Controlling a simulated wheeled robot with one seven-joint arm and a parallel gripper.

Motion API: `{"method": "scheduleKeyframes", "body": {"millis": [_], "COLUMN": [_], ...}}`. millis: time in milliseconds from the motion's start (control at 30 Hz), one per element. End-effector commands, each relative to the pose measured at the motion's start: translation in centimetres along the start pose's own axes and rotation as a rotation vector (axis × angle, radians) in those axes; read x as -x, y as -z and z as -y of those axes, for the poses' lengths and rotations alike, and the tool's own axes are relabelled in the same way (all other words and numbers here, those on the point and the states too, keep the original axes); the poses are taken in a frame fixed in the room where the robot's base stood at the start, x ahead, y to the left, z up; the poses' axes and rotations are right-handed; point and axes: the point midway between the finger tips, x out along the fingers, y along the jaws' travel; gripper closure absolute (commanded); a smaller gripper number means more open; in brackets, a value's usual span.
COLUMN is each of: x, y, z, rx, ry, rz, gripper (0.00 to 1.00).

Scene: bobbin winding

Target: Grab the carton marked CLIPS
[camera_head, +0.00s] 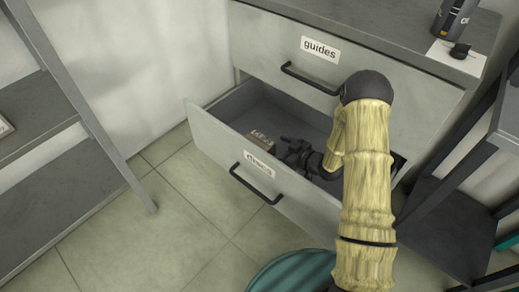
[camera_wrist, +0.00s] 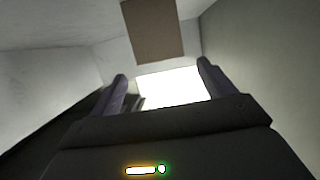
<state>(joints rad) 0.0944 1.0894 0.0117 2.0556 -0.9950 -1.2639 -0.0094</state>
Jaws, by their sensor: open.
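A small brown carton (camera_head: 261,140) sits in the open lower drawer (camera_head: 222,103), near its front wall. It has small lettering that I cannot read for sure. My gripper (camera_head: 285,146) is open inside the drawer, just right of the carton, and the two look apart. In the wrist view a plain brown face, likely the carton (camera_wrist: 153,32), shows ahead of and above my open fingers (camera_wrist: 162,70). Nothing is between the fingers but a bright patch behind. My forearm hides the drawer's right part.
The closed drawer marked guides (camera_head: 320,48) is above. The open drawer's front has a dark handle (camera_head: 255,186). A grey shelf rack (camera_head: 85,105) stands left, a dark stand (camera_head: 445,215) right. A dark canister (camera_head: 452,18) stands on the cabinet top.

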Motion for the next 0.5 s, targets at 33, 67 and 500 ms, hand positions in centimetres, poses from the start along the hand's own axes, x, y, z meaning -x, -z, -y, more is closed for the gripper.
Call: {"method": "scheduleKeyframes", "body": {"millis": [33,67,500], "x": [-1.1,-1.6,-3.6], "y": [-0.2,-0.2,0.0], "z": [0.1,0.1,0.0], "rx": [0.003,0.002,-0.001], "ry": [0.002,0.003,0.0], "rz": [-0.002,-0.002,0.0], "gripper": [0.18,0.18,0.18]}}
